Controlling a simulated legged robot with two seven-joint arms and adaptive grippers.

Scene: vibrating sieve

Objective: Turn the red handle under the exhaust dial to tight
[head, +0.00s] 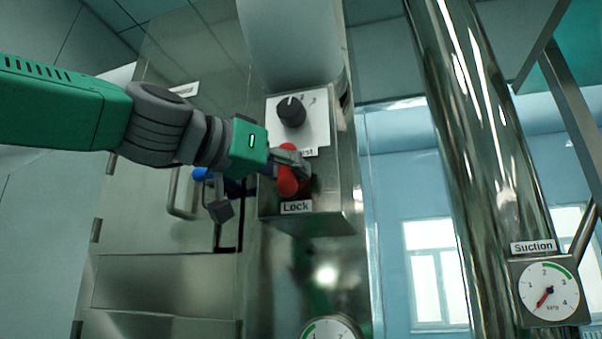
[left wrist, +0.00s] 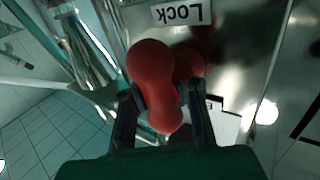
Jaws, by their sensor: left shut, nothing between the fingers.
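The red handle (head: 287,182) sits on the front of a steel box, just above the "Lock" label (head: 296,207). The exhaust dial (head: 291,111), a black knob on a white plate, is above it; its label is partly hidden by my gripper. My left gripper (head: 293,162) is at the handle's upper part and is shut, with nothing held. In the left wrist view the red handle (left wrist: 150,72) lies in front of the fingers, its long axis running down the picture. Whether the fingers touch it is unclear. My right gripper is out of view.
A blue knob (head: 200,174) shows behind my left gripper on the steel cabinet, near a door handle (head: 178,195). A steel pipe (head: 480,130) and the suction gauge (head: 548,291) stand at the right. Another gauge (head: 330,330) is cut off at the bottom.

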